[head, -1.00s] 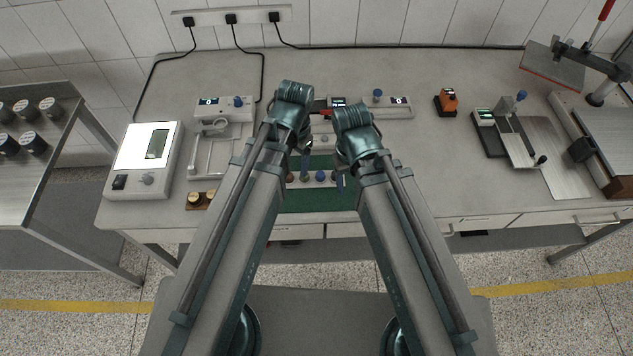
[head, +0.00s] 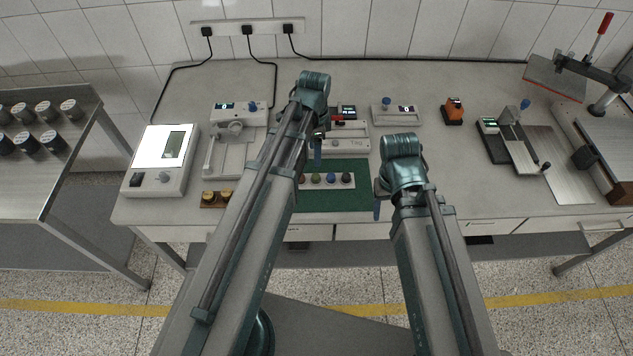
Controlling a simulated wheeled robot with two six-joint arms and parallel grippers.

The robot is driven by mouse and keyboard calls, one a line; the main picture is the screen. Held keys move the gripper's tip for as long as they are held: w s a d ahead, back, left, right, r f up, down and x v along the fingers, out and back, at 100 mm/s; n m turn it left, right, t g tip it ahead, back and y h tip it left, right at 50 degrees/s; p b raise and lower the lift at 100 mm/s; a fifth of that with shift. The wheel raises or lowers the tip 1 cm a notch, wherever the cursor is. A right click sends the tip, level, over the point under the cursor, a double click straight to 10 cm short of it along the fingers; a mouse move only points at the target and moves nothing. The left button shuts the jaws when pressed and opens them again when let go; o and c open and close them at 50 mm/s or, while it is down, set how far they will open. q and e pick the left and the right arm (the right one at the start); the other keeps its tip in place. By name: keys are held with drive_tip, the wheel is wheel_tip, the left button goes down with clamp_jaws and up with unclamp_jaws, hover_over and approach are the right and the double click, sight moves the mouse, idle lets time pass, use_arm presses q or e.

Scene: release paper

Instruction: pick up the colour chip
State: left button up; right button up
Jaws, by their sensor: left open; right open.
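I cannot pick out the colour chip with certainty. A grey-green rectangle (head: 174,145) lies on the bright panel of the white light box (head: 157,182) at the left of the bench and may be it. My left gripper (head: 317,153) is open above the back of the green mat (head: 337,199), mostly hidden by its own arm. My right gripper (head: 378,205) is open at the mat's right edge, also largely hidden behind its wrist. Neither is near the light box, and I see nothing held.
A pale strip (head: 347,181) with several coloured knobs lies on the mat. A small device (head: 347,146) stands behind it. A white instrument (head: 233,150) is beside the light box. An orange device (head: 453,111) and a press (head: 600,125) are right. Bare bench lies right of my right gripper.

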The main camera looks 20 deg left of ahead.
use_arm(q)
drive_tip(key=b, duration=0.5)
hover_over(316, 176)
wheel_tip(316, 176, down, 6)
drive_tip(key=shift+s+a+f, duration=0.1)
drive_tip(key=shift+a, duration=0.05)
wheel_tip(316, 176, down, 5)
drive_tip(key=b, duration=0.5)
drive_tip(key=shift+f, duration=0.15)
clamp_jaws()
